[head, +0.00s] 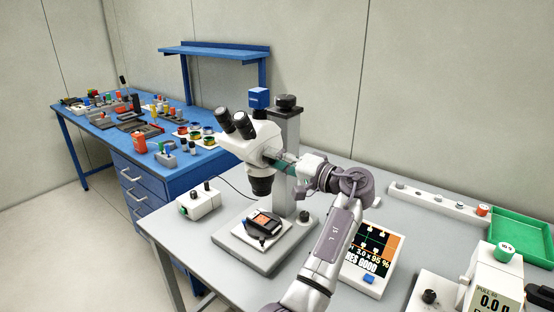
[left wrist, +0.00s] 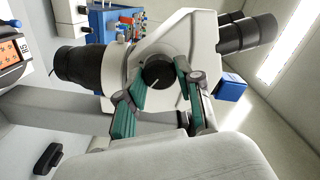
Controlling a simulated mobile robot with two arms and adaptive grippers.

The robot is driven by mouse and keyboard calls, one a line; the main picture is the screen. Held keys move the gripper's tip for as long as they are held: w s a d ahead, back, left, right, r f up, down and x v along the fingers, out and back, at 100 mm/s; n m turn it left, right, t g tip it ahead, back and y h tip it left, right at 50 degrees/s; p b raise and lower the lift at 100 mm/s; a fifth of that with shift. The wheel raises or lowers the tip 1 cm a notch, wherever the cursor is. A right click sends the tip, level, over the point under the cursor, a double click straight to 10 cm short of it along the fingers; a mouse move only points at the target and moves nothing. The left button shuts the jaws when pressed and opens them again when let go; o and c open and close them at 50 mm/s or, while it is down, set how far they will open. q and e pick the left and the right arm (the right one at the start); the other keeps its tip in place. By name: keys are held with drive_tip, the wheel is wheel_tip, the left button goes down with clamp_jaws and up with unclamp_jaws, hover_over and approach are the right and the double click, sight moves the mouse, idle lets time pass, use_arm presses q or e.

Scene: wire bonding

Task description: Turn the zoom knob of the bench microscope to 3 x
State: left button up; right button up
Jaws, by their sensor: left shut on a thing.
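The bench microscope (head: 243,146) stands on a grey base at the near table's left part, its white head on a grey column. In the left wrist view its white body (left wrist: 178,38) fills the middle, with the black round zoom knob (left wrist: 157,74) on its side. A pale line marks the knob's face. My left gripper (head: 279,164) reaches the side of the head. In the left wrist view its teal finger pads (left wrist: 160,82) lie on either side of the knob, shut on it. The fingers hide the knob in the head view. My right gripper is not in view.
A display (head: 373,252) right of my arm seems to read "3.0 x 95 %" and "RES GOOD". A small device (head: 265,222) lies on the microscope base. A white control box (head: 199,204) stands left. A green tray (head: 522,236) is at right. A blue bench (head: 160,176) stands behind.

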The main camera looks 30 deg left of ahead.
use_arm(q)
drive_tip(key=o, duration=1.2)
drive_tip(key=shift+c, duration=0.2)
drive_tip(key=d, duration=0.7)
drive_tip(key=shift+s+d, duration=0.25)
